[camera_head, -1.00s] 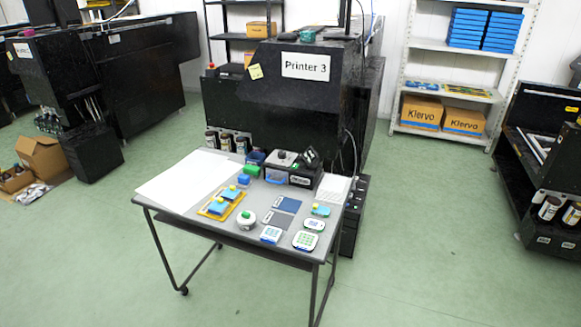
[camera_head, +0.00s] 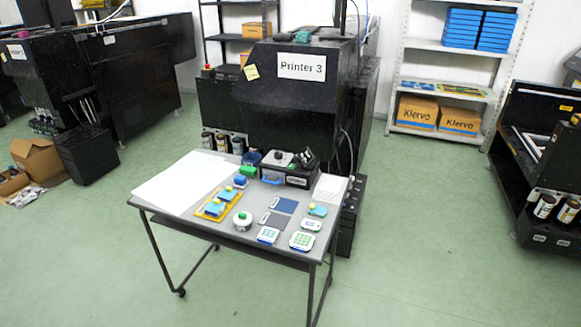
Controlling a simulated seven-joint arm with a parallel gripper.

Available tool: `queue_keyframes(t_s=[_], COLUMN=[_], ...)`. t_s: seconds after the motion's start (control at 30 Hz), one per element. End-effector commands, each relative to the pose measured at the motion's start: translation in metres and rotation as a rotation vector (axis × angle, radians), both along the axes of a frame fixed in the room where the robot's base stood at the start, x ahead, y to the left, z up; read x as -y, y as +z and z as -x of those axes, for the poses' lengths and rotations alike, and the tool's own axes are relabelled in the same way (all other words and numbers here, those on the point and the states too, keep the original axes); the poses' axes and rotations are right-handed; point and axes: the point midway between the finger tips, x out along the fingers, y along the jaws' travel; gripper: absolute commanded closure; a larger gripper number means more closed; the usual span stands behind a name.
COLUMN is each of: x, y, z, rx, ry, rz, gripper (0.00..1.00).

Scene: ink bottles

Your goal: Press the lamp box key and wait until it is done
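No part is marked clearly enough for me to tell which is the lamp box or its key. On the grey table (camera_head: 190,214) a round white device with a green top (camera_head: 242,220) stands near the front edge. To its right are a small white box with a blue grid (camera_head: 268,235) and a white box with a green grid (camera_head: 302,240). A black box with a white label (camera_head: 298,181) sits at the back of the table. My gripper is not in view.
A yellow tray (camera_head: 206,214) holds blue pieces with yellow tops. Blue and grey flat pads (camera_head: 284,205) lie mid-table. A white sheet (camera_head: 180,182) covers the left side. Printer 3 (camera_head: 290,100) stands behind. Green floor (camera_head: 420,240) is open in front and to the right.

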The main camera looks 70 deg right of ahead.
Motion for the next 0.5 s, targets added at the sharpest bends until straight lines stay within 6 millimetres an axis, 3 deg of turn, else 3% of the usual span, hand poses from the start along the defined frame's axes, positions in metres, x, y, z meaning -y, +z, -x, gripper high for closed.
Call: queue_keyframes(t_s=[0.07, 0.5], x=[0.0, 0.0], y=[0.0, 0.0], z=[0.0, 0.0], rx=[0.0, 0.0], ry=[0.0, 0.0], rz=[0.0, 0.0], gripper=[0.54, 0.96])
